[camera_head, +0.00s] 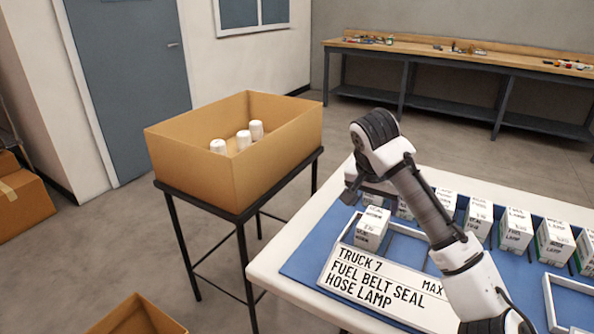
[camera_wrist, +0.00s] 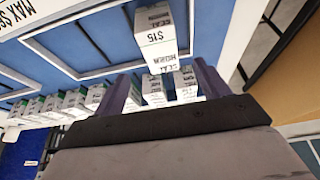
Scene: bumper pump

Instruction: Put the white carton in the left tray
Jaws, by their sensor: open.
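Several white cartons with printed labels are in view. One white carton (camera_head: 371,228), lettered SEAL and HORN, stands upright at the left end of the left tray (camera_head: 408,232), a low white-rimmed frame on the blue mat. It appears inside the rim, though its base edge is partly hidden. My gripper (camera_head: 352,190) is just above and behind this carton, its fingers small in the head view. In the wrist view my gripper (camera_wrist: 162,72) is open, with the carton (camera_wrist: 158,45) in line with the gap, apparently just beyond the fingertips and not clamped.
A row of similar cartons (camera_head: 516,228) stands along the mat's back. A second tray (camera_head: 550,305) is at right. A sign (camera_head: 385,290) reading TRUCK 7 lies in front. A cardboard box (camera_head: 200,180) with white bottles stands on a stand at left. My arm hides part of the row.

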